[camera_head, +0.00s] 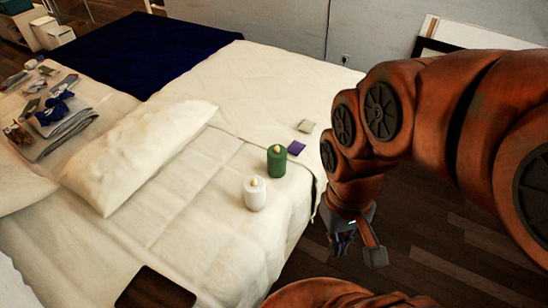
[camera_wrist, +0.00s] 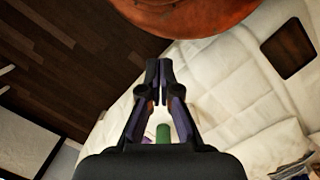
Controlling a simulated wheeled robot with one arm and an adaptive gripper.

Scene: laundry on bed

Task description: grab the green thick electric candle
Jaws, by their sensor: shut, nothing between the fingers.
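The green thick electric candle (camera_head: 277,161) stands upright on the white bed near its right edge in the head view. Its green body also shows in the wrist view (camera_wrist: 163,134), partly hidden behind my gripper. My gripper (camera_head: 343,243) is off the right side of the bed, over the dark floor, to the right of and apart from the candle. In the wrist view my gripper's fingers (camera_wrist: 158,68) are together at the tips and hold nothing.
A white candle (camera_head: 255,193) stands just in front of the green one. A white pillow (camera_head: 140,155) lies to the left. A dark brown flat item (camera_head: 155,290) lies at the front.

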